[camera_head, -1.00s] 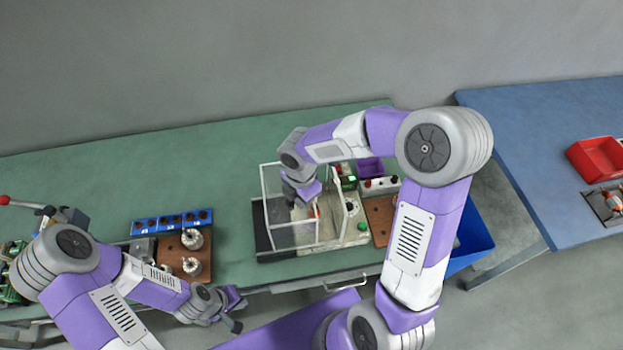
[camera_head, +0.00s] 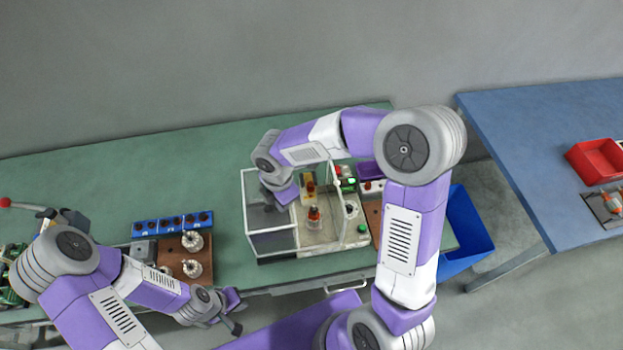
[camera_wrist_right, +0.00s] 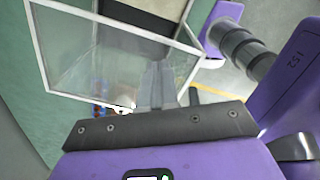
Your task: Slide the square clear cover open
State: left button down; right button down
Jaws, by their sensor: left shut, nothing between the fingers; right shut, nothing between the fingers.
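The square clear cover (camera_head: 272,241), a pale-framed transparent box, sits at the left part of the winding machine (camera_head: 325,232) in the head view. The machine's orange and black parts show uncovered to its right. My right gripper (camera_head: 283,207) reaches down at the cover's inner right side; its tips are hard to see there. In the wrist view, my right gripper's fingers (camera_wrist_right: 162,88) are together and empty, overlapping the cover's clear pane (camera_wrist_right: 100,60); contact cannot be made out. My left gripper (camera_head: 236,312) is shut and empty beyond the bench's front edge.
A blue numbered rack (camera_head: 172,224) and a brown board (camera_head: 182,262) with metal armatures stand left of the machine. A purple bin (camera_head: 368,172) is behind it to the right. A blue bin (camera_head: 468,238) stands off the bench's right end. The green bench is clear behind.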

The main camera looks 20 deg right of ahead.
notch_tip(320, 180, up, 2)
jog(key=shift+d+r+p, duration=0.15)
jog(key=shift+r+p, duration=0.05)
jog(key=shift+p, duration=0.6)
jog(key=r+p, duration=0.1)
jog(key=r, duration=0.1)
jog(key=d+r+p, duration=0.1)
jog(key=r+p, duration=0.1)
jog(key=shift+s+d+p, duration=0.1)
jog(key=shift+s+p, duration=0.1)
jog(key=shift+p, duration=0.1)
jog(key=shift+f, duration=0.1)
